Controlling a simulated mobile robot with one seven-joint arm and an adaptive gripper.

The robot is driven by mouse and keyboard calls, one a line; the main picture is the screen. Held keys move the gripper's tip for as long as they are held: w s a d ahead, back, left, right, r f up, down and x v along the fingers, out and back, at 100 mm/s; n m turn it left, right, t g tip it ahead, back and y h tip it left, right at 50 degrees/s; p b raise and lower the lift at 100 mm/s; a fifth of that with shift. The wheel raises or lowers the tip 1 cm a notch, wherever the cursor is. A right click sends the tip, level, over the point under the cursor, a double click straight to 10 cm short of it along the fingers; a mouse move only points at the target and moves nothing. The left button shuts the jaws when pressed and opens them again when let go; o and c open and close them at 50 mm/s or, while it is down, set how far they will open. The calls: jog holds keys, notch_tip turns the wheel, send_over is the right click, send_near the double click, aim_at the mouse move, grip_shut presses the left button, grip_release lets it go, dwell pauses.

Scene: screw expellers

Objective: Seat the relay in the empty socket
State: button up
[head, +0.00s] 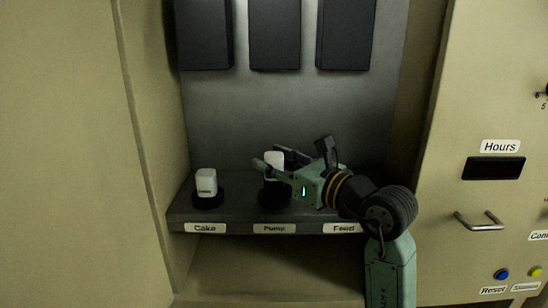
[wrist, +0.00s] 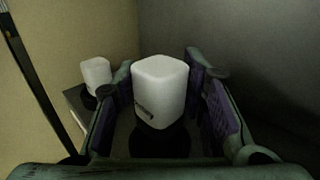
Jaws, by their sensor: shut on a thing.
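A white relay (head: 274,158) is between the fingers of my gripper (head: 268,167), over the black socket (head: 274,195) at the Pump label. Its top sits higher than that of the other relay. In the wrist view this relay (wrist: 160,88) looks upright between the two purple-padded fingers, with a dark round base (wrist: 160,139) below it. The fingers hide its lower part, so I cannot tell whether it touches the socket. A second white relay (head: 206,183) stands in the socket (head: 208,201) at the Cake label. My gripper and arm hide the socket area above the Feed label.
The sockets are on a grey shelf (head: 230,215) with Cake, Pump and Feed labels along its front. Several dark boxes (head: 275,35) hang on the back panel above. Cabinet walls close in the left side, and a panel with a handle (head: 480,222) is at right.

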aim_at(282, 184)
jog(key=shift+f+b, duration=0.55)
jog(key=shift+f, duration=0.7)
jog(key=shift+b, duration=0.3)
dwell(0.5)
jog(key=shift+f+b, duration=0.65)
jog(key=shift+f, duration=0.1)
jog(key=o, duration=0.9)
jog(key=shift+r, duration=0.1)
jog(key=shift+b+v, duration=1.15)
jog(key=shift+v, duration=4.45)
